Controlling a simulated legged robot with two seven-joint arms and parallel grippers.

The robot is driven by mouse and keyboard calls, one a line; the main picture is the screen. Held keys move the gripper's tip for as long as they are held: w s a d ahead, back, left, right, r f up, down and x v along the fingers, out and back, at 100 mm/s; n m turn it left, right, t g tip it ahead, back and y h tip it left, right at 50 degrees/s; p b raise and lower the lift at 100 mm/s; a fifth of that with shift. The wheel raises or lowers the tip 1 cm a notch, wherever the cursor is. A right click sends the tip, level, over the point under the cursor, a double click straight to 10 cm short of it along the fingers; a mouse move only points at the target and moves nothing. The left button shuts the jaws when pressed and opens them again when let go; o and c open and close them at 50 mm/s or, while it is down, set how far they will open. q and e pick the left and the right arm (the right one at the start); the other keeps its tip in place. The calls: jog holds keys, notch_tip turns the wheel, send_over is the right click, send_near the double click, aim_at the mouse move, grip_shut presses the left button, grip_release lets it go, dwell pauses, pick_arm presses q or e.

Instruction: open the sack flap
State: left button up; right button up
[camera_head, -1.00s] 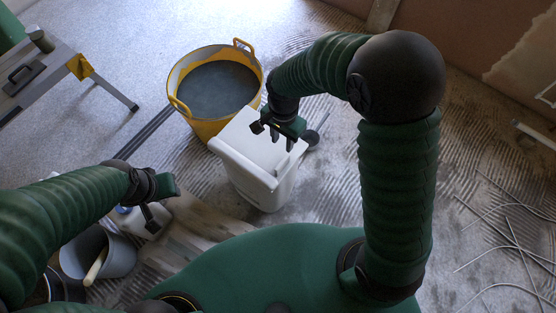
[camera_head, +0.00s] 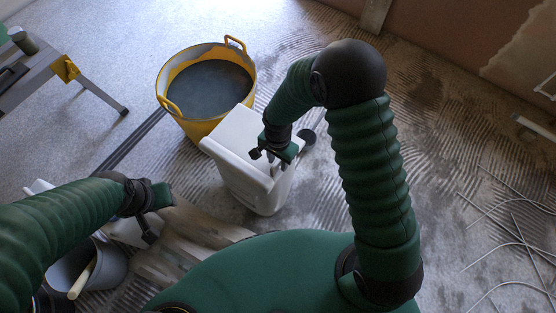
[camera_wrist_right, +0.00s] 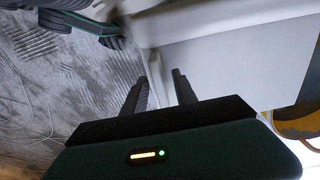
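A white, box-shaped container (camera_head: 233,135), the only thing here that could be the sack, stands upright on the floor in the middle of the head view. Its top is flat and pale with an overhanging rim; I cannot make out a separate flap. My right gripper (camera_head: 273,166) is at the container's right upper edge and hides part of it. In the wrist view, my right gripper's fingers (camera_wrist_right: 161,78) are apart, with the white container's edge (camera_wrist_right: 153,65) showing between and beyond them; contact is unclear. My left gripper (camera_head: 156,216) has its fingers apart, away at the lower left.
A yellow tub (camera_head: 207,128) of grey material stands behind the container. A grey bucket (camera_head: 112,268) with a pale handle and a partly hidden white jug (camera_head: 122,232) are below my left arm. Boards (camera_head: 190,240) lie nearby. Thin rods (camera_head: 515,215) lie on the floor at right.

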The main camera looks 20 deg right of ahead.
grip_shut()
dwell(1.2)
